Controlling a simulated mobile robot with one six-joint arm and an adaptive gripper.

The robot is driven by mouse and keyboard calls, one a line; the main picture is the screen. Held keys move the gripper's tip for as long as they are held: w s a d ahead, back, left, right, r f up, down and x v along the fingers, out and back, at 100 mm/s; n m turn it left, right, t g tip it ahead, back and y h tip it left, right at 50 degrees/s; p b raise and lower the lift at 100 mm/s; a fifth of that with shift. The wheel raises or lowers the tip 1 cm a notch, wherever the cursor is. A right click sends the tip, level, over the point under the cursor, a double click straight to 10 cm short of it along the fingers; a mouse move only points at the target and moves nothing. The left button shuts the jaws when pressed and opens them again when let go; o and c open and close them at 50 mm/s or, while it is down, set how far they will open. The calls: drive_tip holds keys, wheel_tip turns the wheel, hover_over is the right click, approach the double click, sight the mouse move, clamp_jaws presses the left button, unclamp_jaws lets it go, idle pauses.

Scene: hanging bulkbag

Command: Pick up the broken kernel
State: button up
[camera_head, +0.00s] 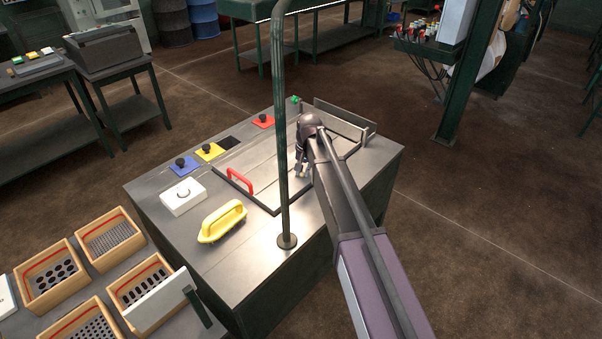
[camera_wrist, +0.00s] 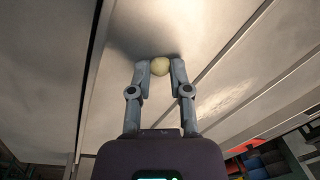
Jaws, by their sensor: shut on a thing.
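The broken kernel (camera_wrist: 159,66) is a small pale yellow, rounded piece in the wrist view. It sits between the fingertips of my gripper (camera_wrist: 160,70), which is shut on it. Behind it is a smooth grey metal surface; whether the kernel touches that surface I cannot tell. In the head view my gripper (camera_head: 302,168) is over the far right part of the metal table (camera_head: 252,263), just right of the upright pole. The kernel cannot be made out there.
A dark upright pole (camera_head: 281,150) stands on the table, close left of my arm. A red handle (camera_head: 239,181), a yellow-handled brush (camera_head: 222,221) and a white block (camera_head: 183,197) are on the table's left part. Wooden sieve boxes (camera_head: 110,238) stand at lower left.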

sight(303, 173)
drive_tip(key=shift+r, duration=0.15)
wheel_tip(303, 173, up, 3)
drive_tip(key=p, duration=0.3)
drive_tip(key=shift+r+p, duration=0.2)
drive_tip(key=shift+p, duration=0.15)
drive_tip(key=s+d, duration=0.2)
drive_tip(key=s, duration=0.2)
drive_tip(key=s+d+r+p, duration=0.1)
drive_tip(key=s+d, duration=0.2)
drive_tip(key=s, duration=0.2)
drive_tip(key=s+d, duration=0.3)
drive_tip(key=s, duration=0.2)
drive_tip(key=shift+r, duration=0.15)
drive_tip(key=shift+s, duration=0.15)
